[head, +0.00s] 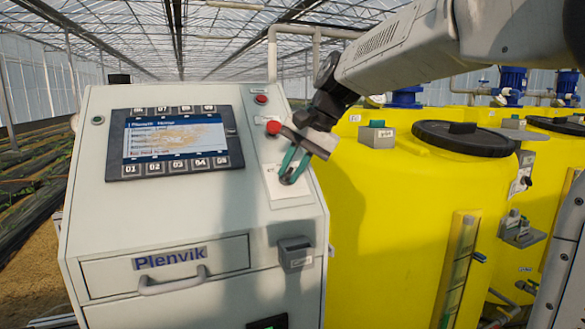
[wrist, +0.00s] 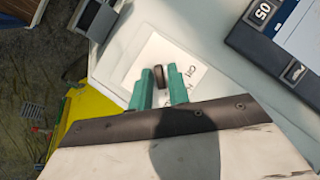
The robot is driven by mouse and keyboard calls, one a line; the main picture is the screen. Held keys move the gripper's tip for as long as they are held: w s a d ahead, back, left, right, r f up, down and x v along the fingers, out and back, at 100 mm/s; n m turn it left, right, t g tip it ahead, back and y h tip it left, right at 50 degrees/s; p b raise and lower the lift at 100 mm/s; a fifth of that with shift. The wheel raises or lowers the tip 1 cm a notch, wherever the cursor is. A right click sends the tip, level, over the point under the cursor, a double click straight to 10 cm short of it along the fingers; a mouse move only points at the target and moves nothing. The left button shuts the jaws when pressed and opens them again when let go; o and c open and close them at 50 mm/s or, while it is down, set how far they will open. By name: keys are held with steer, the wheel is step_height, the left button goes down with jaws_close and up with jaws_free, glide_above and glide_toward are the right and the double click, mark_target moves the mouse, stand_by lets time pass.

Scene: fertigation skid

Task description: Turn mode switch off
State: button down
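The mode switch is a small dark knob (wrist: 158,75) on a white printed label plate (wrist: 160,55) on the sloped top of the grey console (head: 200,215). In the head view my gripper (head: 288,178) hides most of the knob, over the label plate (head: 290,193). My gripper's two green fingers reach down to the panel. In the wrist view the gripper (wrist: 161,74) has one finger on each side of the knob, near the tips. The fingers are apart, and a thin gap shows at the right one. Contact at the left finger is unclear.
A red button (head: 273,128) sits close beside my gripper, with another red button (head: 261,99) above. A display (head: 175,142) is to the left. A drawer handle (head: 172,282) and grey box (head: 295,253) are on the front. Yellow tanks (head: 400,210) stand right of the console.

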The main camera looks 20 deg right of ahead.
steer(key=shift+r+n, duration=0.1)
steer(key=shift+n, duration=0.2)
steer(key=n+g+h, duration=0.1)
steer(key=n+h, duration=0.1)
steer(key=n, duration=0.1)
steer(key=shift+a, duration=0.15)
steer(key=n+h, duration=0.1)
steer(key=n, duration=0.1)
steer(key=n+h, duration=0.1)
steer(key=shift+w+a+r+n, duration=0.1)
steer(key=shift+a+n, duration=0.05)
steer(key=shift+n, duration=0.25)
steer(key=n+h, duration=0.2)
steer(key=n, duration=0.1)
steer(key=shift+a+h, duration=0.2)
steer(key=shift+h, duration=0.1)
steer(key=shift+n+t+h, duration=0.5)
steer(key=shift+n+h, duration=0.6)
steer(key=shift+n, duration=1)
steer(key=c, duration=1.5)
jaws_free()
steer(key=shift+c, duration=0.2)
steer(key=shift+a, duration=0.1)
steer(key=v, duration=0.7)
steer(key=shift+s+a+r, duration=0.2)
steer(key=shift+s, duration=0.05)
